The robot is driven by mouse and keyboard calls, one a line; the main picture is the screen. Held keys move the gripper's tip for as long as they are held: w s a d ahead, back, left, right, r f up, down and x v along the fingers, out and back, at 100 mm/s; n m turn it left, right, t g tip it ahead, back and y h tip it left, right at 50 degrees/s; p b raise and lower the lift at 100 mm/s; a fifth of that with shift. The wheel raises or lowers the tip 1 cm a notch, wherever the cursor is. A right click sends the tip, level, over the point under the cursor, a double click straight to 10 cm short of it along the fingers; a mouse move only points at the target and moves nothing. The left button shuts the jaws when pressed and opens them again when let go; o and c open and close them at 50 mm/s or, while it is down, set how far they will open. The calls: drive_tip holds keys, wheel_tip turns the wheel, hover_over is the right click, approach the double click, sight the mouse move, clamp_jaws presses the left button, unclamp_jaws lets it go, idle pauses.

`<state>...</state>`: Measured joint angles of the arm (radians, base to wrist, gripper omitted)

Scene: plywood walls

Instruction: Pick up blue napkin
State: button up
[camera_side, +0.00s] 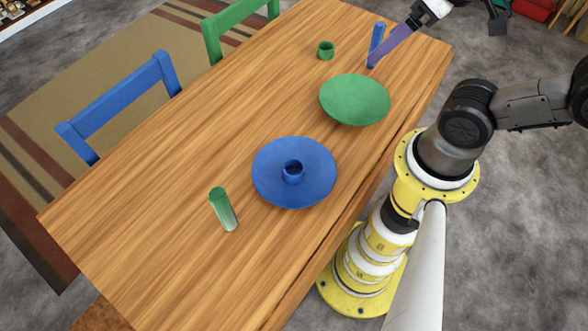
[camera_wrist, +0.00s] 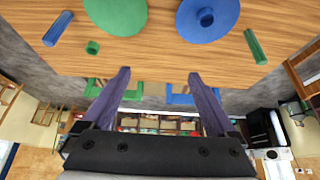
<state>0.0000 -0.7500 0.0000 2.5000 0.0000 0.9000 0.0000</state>
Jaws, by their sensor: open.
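The blue napkin (camera_side: 377,36) is a narrow blue roll near the far right end of the wooden table in the side view. In the wrist view it is at the upper left (camera_wrist: 58,28), well outside the fingers. My gripper (camera_wrist: 159,73) is open, with two purple fingers spread and nothing between them. In the side view a purple finger of my gripper (camera_side: 372,65) crosses in front of the napkin's lower part and hides some of it. The wrist view shows the napkin apart from the fingers.
A green plate (camera_side: 355,99) and a small green cup (camera_side: 326,50) are near the napkin. A blue plate (camera_side: 265,180) holds a small blue cup (camera_side: 293,175). A green roll (camera_side: 223,210) is farther left. Blue (camera_side: 118,100) and green (camera_side: 240,14) chairs stand along the table's far side.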

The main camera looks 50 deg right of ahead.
drive_tip(key=c, duration=0.3)
drive_tip(key=shift+c, duration=0.2)
